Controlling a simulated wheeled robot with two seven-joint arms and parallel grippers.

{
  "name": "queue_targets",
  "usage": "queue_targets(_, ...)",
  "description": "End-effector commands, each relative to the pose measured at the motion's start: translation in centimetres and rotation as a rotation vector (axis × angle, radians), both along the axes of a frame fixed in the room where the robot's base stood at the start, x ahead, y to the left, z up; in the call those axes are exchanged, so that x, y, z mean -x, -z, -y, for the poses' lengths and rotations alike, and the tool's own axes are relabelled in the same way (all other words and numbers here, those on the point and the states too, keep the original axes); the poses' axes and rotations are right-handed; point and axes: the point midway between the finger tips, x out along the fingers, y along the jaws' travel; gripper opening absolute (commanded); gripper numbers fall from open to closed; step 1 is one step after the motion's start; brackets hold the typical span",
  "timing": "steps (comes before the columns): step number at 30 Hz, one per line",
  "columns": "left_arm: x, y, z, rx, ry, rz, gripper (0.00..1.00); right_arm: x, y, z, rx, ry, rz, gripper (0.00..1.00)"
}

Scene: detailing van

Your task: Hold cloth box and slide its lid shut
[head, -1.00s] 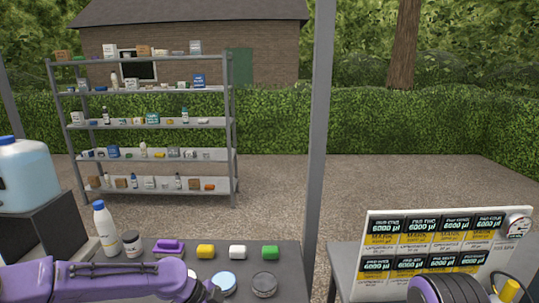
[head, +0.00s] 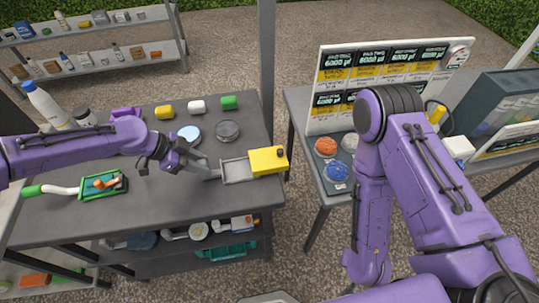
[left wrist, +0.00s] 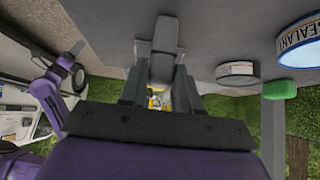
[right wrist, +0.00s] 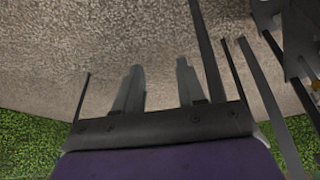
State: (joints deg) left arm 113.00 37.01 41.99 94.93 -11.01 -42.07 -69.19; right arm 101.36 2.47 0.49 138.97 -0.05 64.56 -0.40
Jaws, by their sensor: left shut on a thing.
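The cloth box (head: 237,170) is a shallow grey tray near the table's right edge in the head view. Its yellow lid (head: 268,161) with a dark knob sits at the right end, leaving the left part of the tray open. My left gripper (head: 213,174) is shut on the box's left end. In the left wrist view a grey piece of the box (left wrist: 165,65) is between the fingers, and most of the box is hidden. My right gripper (right wrist: 157,85) is open and empty over gravel in the right wrist view; the head view does not show its fingers.
The dark table (head: 130,195) also holds a green tray (head: 103,185), a white bottle (head: 47,104), coloured blocks and round tins (head: 228,130). A gap separates it from a second table with a display board (head: 335,95) at right. A post (head: 266,60) stands behind.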

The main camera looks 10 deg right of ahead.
Motion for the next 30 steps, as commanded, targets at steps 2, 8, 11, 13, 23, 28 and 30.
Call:
queue_targets(2, 0.0, 0.0, 0.0, 0.0, 0.0, 0.0, 0.0, -2.4, 0.7, -1.8, -0.057, -0.064, -0.02, 0.4)
queue_targets(8, 0.0, 0.0, 0.0, 0.0, 0.001, 0.001, 0.0, -10.6, 0.5, -7.7, -0.228, -0.379, -0.126, 0.4)
queue_targets(11, 0.0, 0.0, 0.0, 0.0, 0.001, 0.001, 0.0, -14.5, -1.4, -9.9, -0.276, -0.567, -0.182, 0.4)
queue_targets(13, 0.0, 0.0, 0.0, 0.0, 0.0, 0.0, 0.0, -17.1, -3.3, -11.0, -0.291, -0.701, -0.222, 0.4)
queue_targets(23, 0.0, 0.0, 0.0, 0.0, 0.0, 0.0, 0.0, -26.8, -17.7, -10.5, -0.156, -1.298, -0.454, 0.4)
queue_targets(28, 0.0, 0.0, 0.0, 0.0, 0.0, 0.0, 0.0, -29.6, -23.4, -13.6, -0.002, -1.66, -0.444, 0.4)
queue_targets(30, 0.0, 0.0, 0.0, 0.0, 0.0, 0.0, 0.0, -30.1, -24.7, -14.9, 0.042, -1.764, -0.428, 0.4)
